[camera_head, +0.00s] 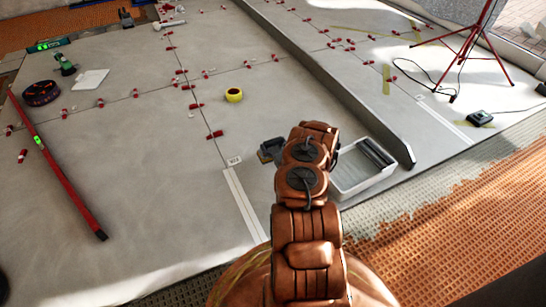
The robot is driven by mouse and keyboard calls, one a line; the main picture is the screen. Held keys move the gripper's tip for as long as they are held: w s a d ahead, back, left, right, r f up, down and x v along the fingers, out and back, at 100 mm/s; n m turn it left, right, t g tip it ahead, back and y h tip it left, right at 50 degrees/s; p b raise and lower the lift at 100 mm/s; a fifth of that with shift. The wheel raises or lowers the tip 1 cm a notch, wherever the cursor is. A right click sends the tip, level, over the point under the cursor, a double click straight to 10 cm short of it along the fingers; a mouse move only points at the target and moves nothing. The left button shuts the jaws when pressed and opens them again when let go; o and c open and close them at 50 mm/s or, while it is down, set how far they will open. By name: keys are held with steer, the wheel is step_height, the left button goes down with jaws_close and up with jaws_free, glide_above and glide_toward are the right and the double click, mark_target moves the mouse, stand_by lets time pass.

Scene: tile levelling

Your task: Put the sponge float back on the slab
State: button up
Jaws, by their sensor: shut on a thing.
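My brown arm reaches forward from the bottom middle over the grey slab (130,200). My gripper (270,150) is a small dark grey shape at the arm's far end, left of a white tray (345,180). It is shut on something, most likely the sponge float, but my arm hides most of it. I cannot make out the float's shape, or whether it touches the slab. No other sponge float can be made out for sure on the slab.
A red level (70,185) lies at left, a yellow tape roll (234,95) at upper middle. Red clips line the joints. A long grey straightedge (340,85) crosses at right; a red tripod (465,45) stands beyond. Slab left of my gripper is clear.

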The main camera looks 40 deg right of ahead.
mark_target(273, 151)
steer(key=shift+f+b, duration=1)
steer(key=shift+f, duration=1.4)
steer(key=shift+f, duration=0.15)
steer(key=o, duration=1.1)
steer(key=shift+o, duration=0.2)
